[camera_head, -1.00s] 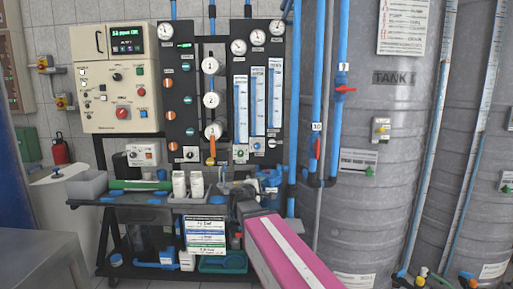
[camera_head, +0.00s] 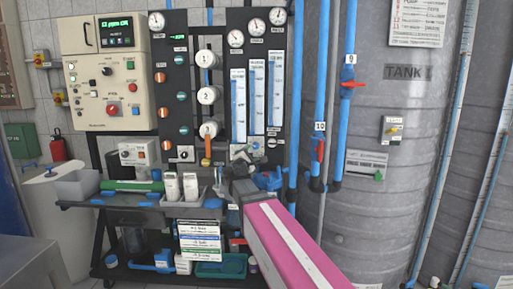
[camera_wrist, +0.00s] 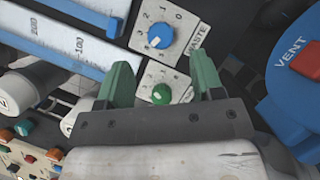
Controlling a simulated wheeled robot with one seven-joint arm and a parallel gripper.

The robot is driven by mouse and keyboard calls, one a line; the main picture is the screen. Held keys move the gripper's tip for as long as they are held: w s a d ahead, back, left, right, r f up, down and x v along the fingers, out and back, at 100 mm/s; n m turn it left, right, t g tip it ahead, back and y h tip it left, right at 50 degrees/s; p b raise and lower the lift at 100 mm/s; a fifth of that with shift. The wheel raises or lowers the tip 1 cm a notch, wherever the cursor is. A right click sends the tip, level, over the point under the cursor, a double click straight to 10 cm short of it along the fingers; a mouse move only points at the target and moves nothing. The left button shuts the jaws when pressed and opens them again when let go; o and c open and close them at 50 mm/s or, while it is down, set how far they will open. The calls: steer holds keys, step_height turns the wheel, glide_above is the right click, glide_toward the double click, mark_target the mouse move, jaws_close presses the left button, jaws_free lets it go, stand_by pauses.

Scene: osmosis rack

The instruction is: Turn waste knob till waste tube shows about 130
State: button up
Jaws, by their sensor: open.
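In the wrist view, the blue waste knob (camera_wrist: 160,36) sits on a pale numbered dial plate with the word WASTE beside it. It is just beyond my open gripper's fingertips (camera_wrist: 160,66), between their lines. A green knob (camera_wrist: 161,94) on a second plate shows between the two green fingers. Neither finger visibly touches a knob. Upright scaled tubes stand on the black panel (camera_head: 262,20) in the head view; the middle one (camera_head: 257,100) is among them. Which is the waste tube, and its reading, I cannot tell. In the head view my gripper (camera_head: 232,172) is low before the panel, its fingers unclear.
A large blue fitting marked VENT with a red part (camera_wrist: 308,60) is close on the right of the wrist view. Blue pipes (camera_head: 320,90) and a grey tank (camera_head: 400,120) stand right of the panel. White bottles (camera_head: 190,187) stand on the cart's shelf.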

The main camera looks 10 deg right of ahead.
mark_target(256, 146)
steer(key=x, duration=0.7)
steer(key=shift+w+d+r, duration=0.1)
steer(key=shift+w+d, duration=0.1)
steer(key=shift+w, duration=0.15)
steer(key=c, duration=0.9)
